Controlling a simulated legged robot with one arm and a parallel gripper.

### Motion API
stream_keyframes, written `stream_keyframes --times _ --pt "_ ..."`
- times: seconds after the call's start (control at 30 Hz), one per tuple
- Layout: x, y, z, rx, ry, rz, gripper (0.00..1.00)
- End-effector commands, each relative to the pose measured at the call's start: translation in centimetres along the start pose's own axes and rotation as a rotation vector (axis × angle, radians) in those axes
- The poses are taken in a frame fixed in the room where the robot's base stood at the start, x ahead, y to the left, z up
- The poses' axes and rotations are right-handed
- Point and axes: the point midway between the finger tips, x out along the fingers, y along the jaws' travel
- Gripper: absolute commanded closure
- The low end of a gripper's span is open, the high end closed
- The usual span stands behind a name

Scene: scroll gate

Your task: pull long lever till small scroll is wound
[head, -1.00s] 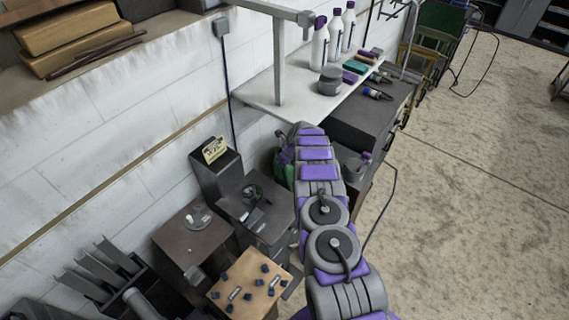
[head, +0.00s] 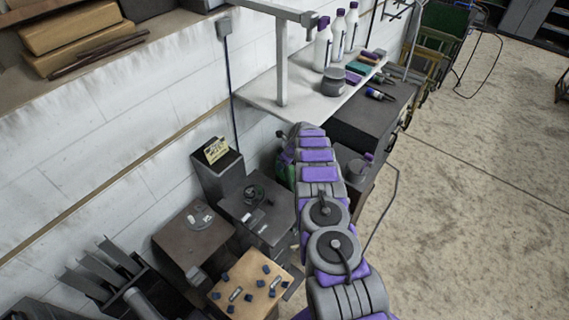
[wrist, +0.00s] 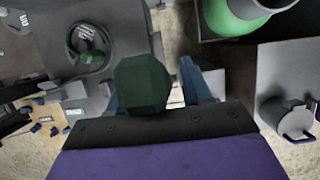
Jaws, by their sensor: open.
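A dark green faceted knob (wrist: 142,84) is large in the wrist view, just in front of my gripper (wrist: 152,74). It may be the end of the long lever; no shaft is clearly visible. My gripper is open, with a blue finger on each side of the knob, the right one apart from it. Whether the knob lies fully between the fingers is unclear. A dark round wheel (wrist: 90,44) sits on a grey machine at upper left; the head view shows this machine (head: 254,205) left of my arm. I cannot make out the small scroll. My gripper is hidden in the head view.
A tan board with blue knobs (head: 249,287) and a brown box (head: 193,236) stand left of my arm. A green rounded vessel (wrist: 235,14) and a grey cup (wrist: 286,116) are on the right in the wrist view. A white shelf (head: 262,88) holds bottles. Open floor lies right.

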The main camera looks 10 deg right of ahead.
Motion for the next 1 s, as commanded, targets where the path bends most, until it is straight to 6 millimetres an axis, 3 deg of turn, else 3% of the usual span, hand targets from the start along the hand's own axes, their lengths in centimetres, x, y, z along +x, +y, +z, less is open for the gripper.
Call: stream_keyframes --times 0.37,1.0 --pt "-2.5 0.1 0.0 0.001 0.001 0.002 0.51" --pt "-11.0 -0.1 0.1 0.001 -0.001 0.0 0.51"
